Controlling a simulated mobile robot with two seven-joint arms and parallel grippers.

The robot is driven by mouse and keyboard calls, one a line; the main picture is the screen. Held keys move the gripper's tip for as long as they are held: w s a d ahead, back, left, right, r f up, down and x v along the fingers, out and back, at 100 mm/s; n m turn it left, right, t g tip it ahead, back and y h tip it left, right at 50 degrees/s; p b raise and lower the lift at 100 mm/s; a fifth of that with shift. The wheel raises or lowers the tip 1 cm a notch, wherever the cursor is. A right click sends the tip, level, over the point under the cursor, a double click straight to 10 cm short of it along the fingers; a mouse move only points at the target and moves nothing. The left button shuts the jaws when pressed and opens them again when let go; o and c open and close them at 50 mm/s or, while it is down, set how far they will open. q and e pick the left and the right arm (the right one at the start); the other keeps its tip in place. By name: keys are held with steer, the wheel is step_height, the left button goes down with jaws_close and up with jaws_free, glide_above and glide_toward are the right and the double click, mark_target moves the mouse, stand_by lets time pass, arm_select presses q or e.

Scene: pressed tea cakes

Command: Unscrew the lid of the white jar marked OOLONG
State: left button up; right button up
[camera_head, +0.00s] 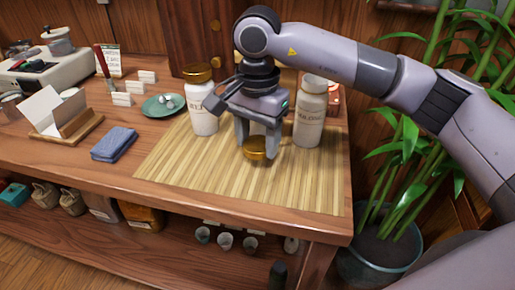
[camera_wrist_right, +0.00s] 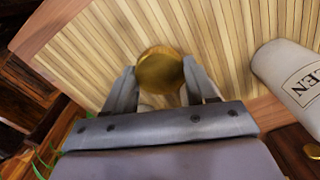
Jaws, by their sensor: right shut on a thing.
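The white jar marked OOLONG (camera_head: 308,122) stands upright at the right side of the bamboo mat (camera_head: 190,172), with no gold lid on its top. My right gripper (camera_head: 257,150) is to the left of this jar, pointing down, with its fingers shut on a gold lid (camera_head: 255,155). The lid is low over the mat; I cannot tell whether it touches. In the right wrist view the gold lid (camera_wrist_right: 160,70) sits between the two fingertips. My left gripper is not in view.
A second white jar (camera_head: 204,118) with a gold lid stands left of the gripper; its label ends in EN in the wrist view (camera_wrist_right: 290,72). A green dish (camera_head: 158,107) and a folded blue cloth (camera_head: 114,144) lie further left. The mat's front is clear.

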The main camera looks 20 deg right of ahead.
mark_target(258, 143)
steer(key=shift+f, duration=1.45)
steer(key=shift+f, duration=0.15)
steer(key=o, duration=1.2)
steer(key=shift+c, duration=0.2)
step_height(258, 143, up, 12)
steer(key=shift+p, duration=0.35)
